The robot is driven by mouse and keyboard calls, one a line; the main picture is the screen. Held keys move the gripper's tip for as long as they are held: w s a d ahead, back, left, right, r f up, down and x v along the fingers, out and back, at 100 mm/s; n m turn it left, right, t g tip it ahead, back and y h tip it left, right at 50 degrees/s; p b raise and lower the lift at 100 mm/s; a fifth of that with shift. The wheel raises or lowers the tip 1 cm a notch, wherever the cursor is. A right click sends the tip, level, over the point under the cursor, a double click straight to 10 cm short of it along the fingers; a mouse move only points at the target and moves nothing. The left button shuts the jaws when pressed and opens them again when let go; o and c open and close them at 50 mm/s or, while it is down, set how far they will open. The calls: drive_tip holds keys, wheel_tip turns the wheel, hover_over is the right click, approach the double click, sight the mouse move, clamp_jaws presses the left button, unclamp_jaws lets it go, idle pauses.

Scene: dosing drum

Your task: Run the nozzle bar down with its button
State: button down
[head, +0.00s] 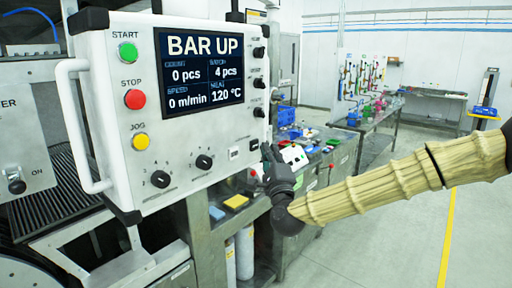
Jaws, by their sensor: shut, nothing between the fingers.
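The white control panel (100,75) fills the left of the head view. Its screen (199,72) reads BAR UP, with 0 pcs, 4 pcs, 0 m/min and 120 °C. START is a green button (128,52), STOP a red button (135,99) and JOG a yellow button (141,141). Small black controls (258,83) run down the panel's right side; their labels are too small to read. My gripper (268,152) is shut and empty at the panel's lower right edge, close to the lowest of these controls (254,145). I cannot tell whether it touches the panel.
A white handle (72,125) stands out from the panel's left side. Two black knobs (160,179) sit low on the panel. Behind my gripper is a bench (335,150) with boxes and parts. The floor (400,240) to the right is clear, with a yellow line.

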drive_tip(key=s+d, duration=0.1)
drive_tip(key=d, duration=0.1)
drive_tip(key=s+d+b, duration=0.1)
drive_tip(key=shift+s+d, duration=0.35)
idle(0.4)
